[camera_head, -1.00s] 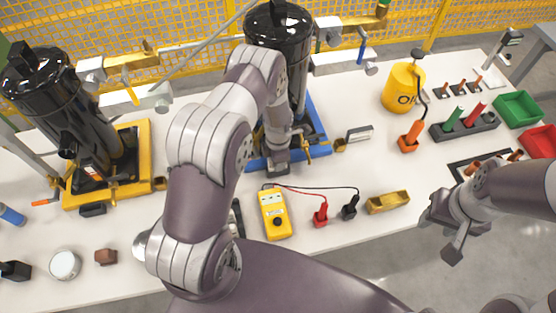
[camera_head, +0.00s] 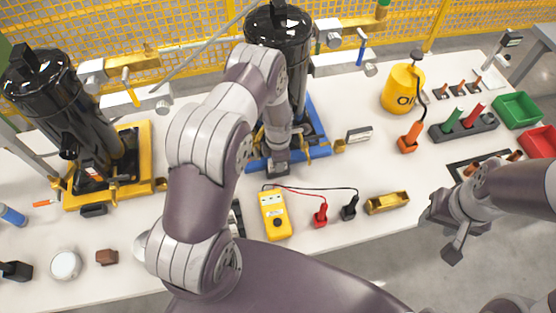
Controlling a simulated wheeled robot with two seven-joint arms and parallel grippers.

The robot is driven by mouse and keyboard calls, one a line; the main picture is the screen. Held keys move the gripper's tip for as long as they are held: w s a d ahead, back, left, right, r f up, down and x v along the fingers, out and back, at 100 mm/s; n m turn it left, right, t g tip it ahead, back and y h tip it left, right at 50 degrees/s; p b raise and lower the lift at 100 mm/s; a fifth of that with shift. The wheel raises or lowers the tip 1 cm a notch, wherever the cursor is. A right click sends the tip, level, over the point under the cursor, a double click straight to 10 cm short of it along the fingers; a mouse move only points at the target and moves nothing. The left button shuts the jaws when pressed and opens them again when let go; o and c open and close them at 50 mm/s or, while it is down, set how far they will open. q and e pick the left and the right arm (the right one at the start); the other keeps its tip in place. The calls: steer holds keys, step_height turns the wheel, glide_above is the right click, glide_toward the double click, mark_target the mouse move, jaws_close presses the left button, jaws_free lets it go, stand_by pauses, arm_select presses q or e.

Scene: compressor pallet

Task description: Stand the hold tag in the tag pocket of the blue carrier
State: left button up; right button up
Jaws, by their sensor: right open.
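The blue carrier (camera_head: 314,129) lies under a black compressor (camera_head: 280,35) at the back centre. My left arm reaches across the middle. Its gripper (camera_head: 277,170) points down at the front edge of the blue carrier. Its fingertips are too small and hidden to show whether they are open or hold anything. I cannot make out the hold tag or the tag pocket for certain. A small grey-framed plate (camera_head: 359,134) stands on the table just right of the blue carrier. My right gripper (camera_head: 447,232) is open and empty at the table's front right.
A yellow carrier (camera_head: 143,140) with another black compressor stands left.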

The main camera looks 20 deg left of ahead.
arm_select(q)
steer(key=shift+r+p, duration=2.1)
steer(key=shift+r, duration=0.95)
